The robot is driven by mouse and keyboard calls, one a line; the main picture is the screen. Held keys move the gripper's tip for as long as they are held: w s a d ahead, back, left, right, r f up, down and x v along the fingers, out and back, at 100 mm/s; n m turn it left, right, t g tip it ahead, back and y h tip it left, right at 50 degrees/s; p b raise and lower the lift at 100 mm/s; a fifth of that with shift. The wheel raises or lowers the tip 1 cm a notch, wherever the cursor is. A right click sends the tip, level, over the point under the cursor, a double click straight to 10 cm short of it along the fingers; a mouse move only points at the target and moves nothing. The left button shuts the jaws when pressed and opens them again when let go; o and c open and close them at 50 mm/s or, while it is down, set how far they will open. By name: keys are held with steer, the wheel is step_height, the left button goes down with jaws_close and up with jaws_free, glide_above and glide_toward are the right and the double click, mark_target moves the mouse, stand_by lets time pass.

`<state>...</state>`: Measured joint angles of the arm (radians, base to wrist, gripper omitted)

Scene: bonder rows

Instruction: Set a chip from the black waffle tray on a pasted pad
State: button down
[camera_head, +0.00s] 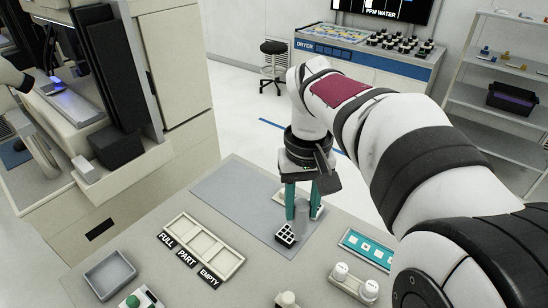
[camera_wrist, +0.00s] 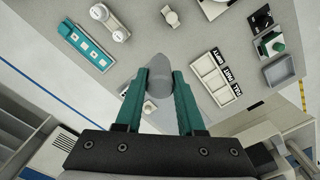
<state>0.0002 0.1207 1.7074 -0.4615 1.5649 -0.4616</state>
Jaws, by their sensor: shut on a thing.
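My gripper (camera_head: 302,209) has two teal fingers pointing down and is shut on a grey rounded tool (camera_wrist: 160,70), which sits between the fingertips in the wrist view. The black waffle tray (camera_head: 285,234), with several pale chips in its pockets, lies on the bench just in front of and left of the gripper. I cannot tell whether the tool touches anything or carries a chip. The teal board (camera_head: 366,247) with several pale pads lies to the right; it also shows at the upper left of the wrist view (camera_wrist: 86,46). Paste on the pads is too small to tell.
A cream three-part tray (camera_head: 205,246) labelled FULL, PART, EMPTY stands left. A grey bin (camera_head: 109,273) is further left. A white holder with two round-topped jars (camera_head: 353,285) is in front of the teal board. A pale block shows behind the fingers. Bare grey mat (camera_head: 235,192) lies left.

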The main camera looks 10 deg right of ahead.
steer(key=w+d+f+t, duration=0.1)
steer(key=w+f+t, duration=0.1)
steer(key=w+f, duration=0.3)
steer(key=w+d+f+t+y, duration=0.1)
steer(key=w+f, duration=0.5)
steer(key=f, duration=0.7)
steer(key=shift+f+t, duration=0.25)
steer(key=shift+t, duration=0.15)
steer(key=shift+f, duration=0.7)
stand_by(0.8)
step_height(320, 180, up, 7)
stand_by(0.6)
steer(key=shift+d, duration=0.1)
